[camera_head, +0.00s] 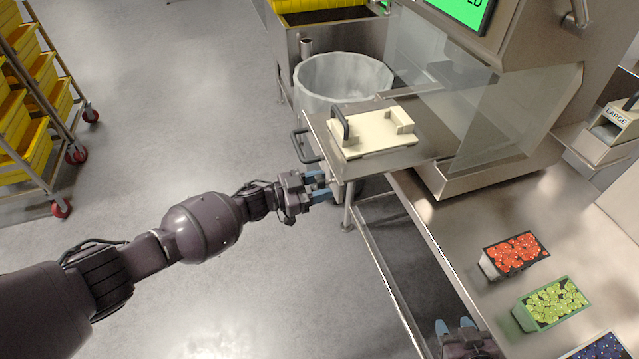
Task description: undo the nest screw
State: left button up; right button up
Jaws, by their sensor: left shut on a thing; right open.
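A cream nest (372,134) with a dark handle and raised blocks lies on a metal shelf (408,160). My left gripper (325,187) is at the near left edge of this shelf, just below its top. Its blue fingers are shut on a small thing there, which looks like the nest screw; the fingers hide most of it. My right gripper (455,326) is open and empty at the bottom edge of the view, low beside the steel counter and far from the nest.
Punnets of red fruit (516,253) and green fruit (552,303) stand on the steel counter at right, with dark blue fruit (603,348) below. A clear guard and machine stand behind. A round bin (343,78) is behind the shelf. Open floor lies left.

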pick_arm(q)
jog(key=shift+n, duration=1)
jog(key=shift+s+n, duration=0.1)
jog(key=shift+n, duration=0.6)
pick_arm(e)
jog(key=shift+w+r, duration=0.7)
jog(key=shift+r, duration=0.2)
jog(key=shift+s+f, duration=0.15)
pick_arm(q)
jog(key=o, duration=0.9)
pick_arm(e)
jog(key=shift+s+d+f, duration=0.1)
jog(key=shift+s+f, duration=0.2)
jog(key=shift+s, duration=0.1)
